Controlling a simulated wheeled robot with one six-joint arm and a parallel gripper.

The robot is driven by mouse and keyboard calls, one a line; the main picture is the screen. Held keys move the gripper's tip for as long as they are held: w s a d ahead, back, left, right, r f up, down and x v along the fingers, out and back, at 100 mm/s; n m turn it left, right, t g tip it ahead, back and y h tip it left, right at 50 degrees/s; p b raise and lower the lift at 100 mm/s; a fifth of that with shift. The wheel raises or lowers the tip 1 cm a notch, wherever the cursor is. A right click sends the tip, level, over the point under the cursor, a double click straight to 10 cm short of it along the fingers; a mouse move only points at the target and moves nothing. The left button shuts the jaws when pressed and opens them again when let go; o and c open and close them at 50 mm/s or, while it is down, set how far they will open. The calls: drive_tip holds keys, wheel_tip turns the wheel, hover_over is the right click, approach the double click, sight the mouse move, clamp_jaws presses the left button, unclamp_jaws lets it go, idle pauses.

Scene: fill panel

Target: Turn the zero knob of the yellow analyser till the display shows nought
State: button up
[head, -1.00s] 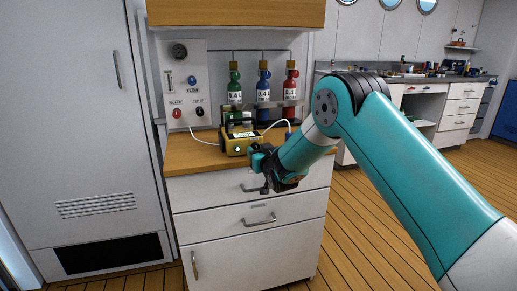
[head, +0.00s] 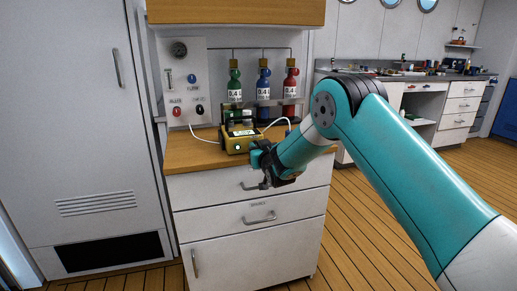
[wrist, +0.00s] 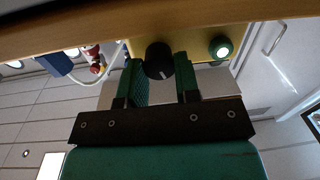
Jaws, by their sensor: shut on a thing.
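The yellow analyser (head: 236,145) stands on the wooden top of the cabinet, near its front edge. Its display is too small to read in the head view. In the wrist view the yellow front (wrist: 198,48) shows a black round knob (wrist: 159,58) with a pale pointer line, and a green-ringed white button or lamp (wrist: 221,47) beside it. My gripper (wrist: 160,72) has a finger on each side of the knob and is shut on it. In the head view my gripper (head: 258,160) reaches the analyser's lower right front, and it hides the knob there.
Green (head: 234,86), blue (head: 263,84) and red (head: 291,82) bottles stand in a rack behind the analyser. A white panel (head: 185,85) with a gauge and knobs is at the back left. A white tube runs on the right. Cabinet drawers (head: 258,217) lie below my gripper.

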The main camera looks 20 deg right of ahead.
drive_tip(key=shift+a+n+b, duration=0.1)
drive_tip(key=shift+n+b, duration=1.05)
drive_tip(key=shift+n, duration=3.05)
drive_tip(key=o, duration=0.9)
drive_tip(key=shift+o, duration=0.2)
